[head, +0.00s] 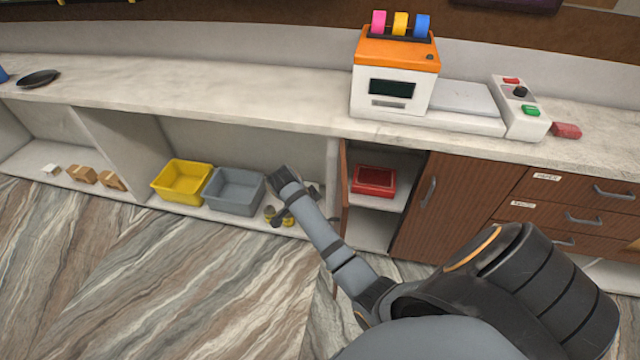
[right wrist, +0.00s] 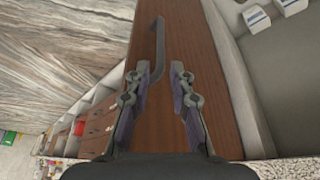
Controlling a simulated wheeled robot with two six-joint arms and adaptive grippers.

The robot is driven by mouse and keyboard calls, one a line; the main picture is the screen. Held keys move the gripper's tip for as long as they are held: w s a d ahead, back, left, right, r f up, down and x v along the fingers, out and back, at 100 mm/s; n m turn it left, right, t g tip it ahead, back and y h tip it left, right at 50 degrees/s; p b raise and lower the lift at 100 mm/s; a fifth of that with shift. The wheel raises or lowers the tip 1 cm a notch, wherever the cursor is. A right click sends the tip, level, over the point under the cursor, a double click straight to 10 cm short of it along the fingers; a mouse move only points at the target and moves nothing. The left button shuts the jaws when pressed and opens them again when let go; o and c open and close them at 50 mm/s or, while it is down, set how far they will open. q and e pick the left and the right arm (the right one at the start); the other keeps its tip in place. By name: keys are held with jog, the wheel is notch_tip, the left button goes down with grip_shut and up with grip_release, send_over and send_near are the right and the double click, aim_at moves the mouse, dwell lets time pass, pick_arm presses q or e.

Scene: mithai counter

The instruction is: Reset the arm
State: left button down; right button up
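My right arm reaches in from the lower right of the head view. Its gripper (head: 294,206) hangs in front of the lower shelf, left of an open wooden cabinet door (head: 343,185) seen nearly edge-on. In the right wrist view my right gripper (right wrist: 161,75) is open, with a clear gap between its fingers. The door's brown face (right wrist: 162,125) shows beyond them. The dark door handle (right wrist: 157,50) lies just beyond the left fingertip; I cannot tell whether they touch. Nothing is held. My left gripper is not in view.
Yellow (head: 170,197) and grey (head: 233,207) bins stand on the low shelf, with small yellow items partly hidden by my gripper. A red box (head: 373,180) sits in the open cabinet. A printer-like machine (head: 392,90) stands on the counter (head: 250,97). The floor is clear.

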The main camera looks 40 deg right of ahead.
dwell(0.4)
jog(key=s+a+f+n+y, duration=0.1)
jog(key=s+f+n, duration=0.3)
jog(key=f, duration=0.5)
jog(key=s+f+n, duration=0.4)
jog(key=f, duration=0.5)
jog(key=s+a+f+n+y, duration=0.1)
jog(key=s+f+n, duration=0.35)
jog(key=f, duration=0.55)
jog(key=s+f+n, duration=0.3)
jog(key=s+f, duration=0.2)
jog(key=s, duration=0.7)
jog(key=s+a+f+n+t+y, duration=0.1)
jog(key=s+f+n, duration=0.3)
jog(key=s, duration=0.8)
notch_tip(320, 180, down, 2)
jog(key=shift+s+f+t+y, duration=0.15)
jog(key=shift+s+t+y, duration=0.05)
jog(key=shift+t+y, duration=0.1)
